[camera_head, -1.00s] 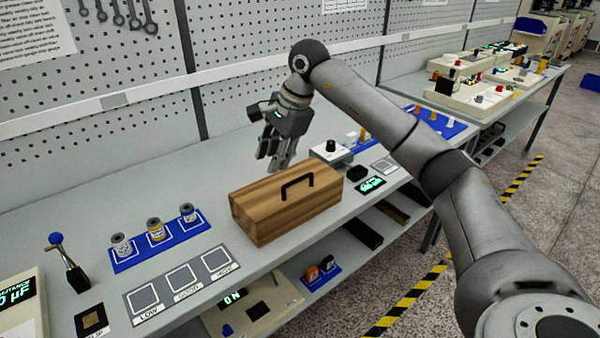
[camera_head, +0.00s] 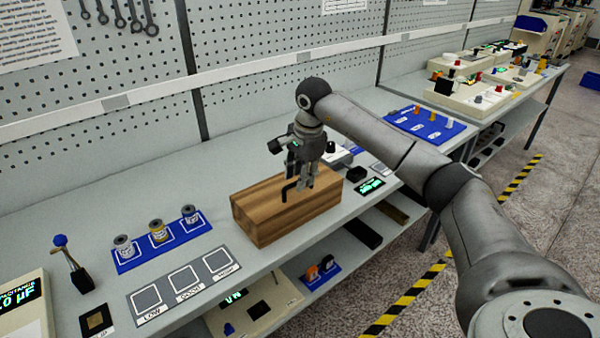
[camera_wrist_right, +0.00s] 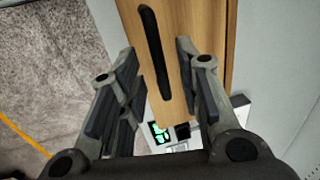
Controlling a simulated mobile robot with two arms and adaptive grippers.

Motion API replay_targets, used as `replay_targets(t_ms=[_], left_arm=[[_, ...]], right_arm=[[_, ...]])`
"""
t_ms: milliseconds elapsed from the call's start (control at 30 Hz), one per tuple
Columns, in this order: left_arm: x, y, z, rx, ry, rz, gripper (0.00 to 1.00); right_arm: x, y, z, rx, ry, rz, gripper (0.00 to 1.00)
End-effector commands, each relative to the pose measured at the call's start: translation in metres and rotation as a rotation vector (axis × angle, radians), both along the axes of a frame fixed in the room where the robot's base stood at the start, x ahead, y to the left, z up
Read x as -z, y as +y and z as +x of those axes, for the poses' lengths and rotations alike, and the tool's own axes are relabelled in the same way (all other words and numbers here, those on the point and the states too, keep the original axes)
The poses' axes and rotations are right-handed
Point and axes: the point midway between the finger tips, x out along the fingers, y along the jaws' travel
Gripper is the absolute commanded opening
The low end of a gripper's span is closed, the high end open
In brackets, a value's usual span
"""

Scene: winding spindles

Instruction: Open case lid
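The wooden case (camera_head: 270,218) sits on the grey bench with its lid down. Its dark handle (camera_head: 286,190) is on top and partly hidden by my right gripper in the head view. My right gripper (camera_head: 300,182) points down over the case's right half, above the handle. In the right wrist view the handle (camera_wrist_right: 154,50) runs lengthwise on the wood (camera_wrist_right: 185,30), between the lines of the two open finger sets (camera_wrist_right: 160,75). The fingers stand apart on both sides and I see no grip on the handle. My left gripper is not in view.
Left of the case is a blue tray (camera_head: 133,265) with several spools, and a grey plate (camera_head: 150,314) with marked squares. A black display (camera_head: 369,186) and a white device (camera_head: 338,156) stand right of and behind the case. A pegboard wall (camera_head: 270,50) rises behind.

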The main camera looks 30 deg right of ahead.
Motion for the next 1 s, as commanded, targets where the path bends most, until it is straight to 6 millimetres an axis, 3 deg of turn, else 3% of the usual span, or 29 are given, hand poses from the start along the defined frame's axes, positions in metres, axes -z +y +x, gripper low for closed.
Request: replay_targets(t_ms=[333, 600, 1000], left_arm=[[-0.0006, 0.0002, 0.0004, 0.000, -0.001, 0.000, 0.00], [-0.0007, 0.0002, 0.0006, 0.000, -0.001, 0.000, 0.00], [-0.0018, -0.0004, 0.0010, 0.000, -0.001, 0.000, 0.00]], right_arm=[[0.0044, -0.0001, 0.0006, 0.000, 0.000, 0.000, 0.31], [0.0041, -0.0001, 0.0005, 0.000, 0.000, 0.000, 0.00], [0.0023, -0.0025, 0.0010, 0.001, 0.000, 0.000, 0.00]])
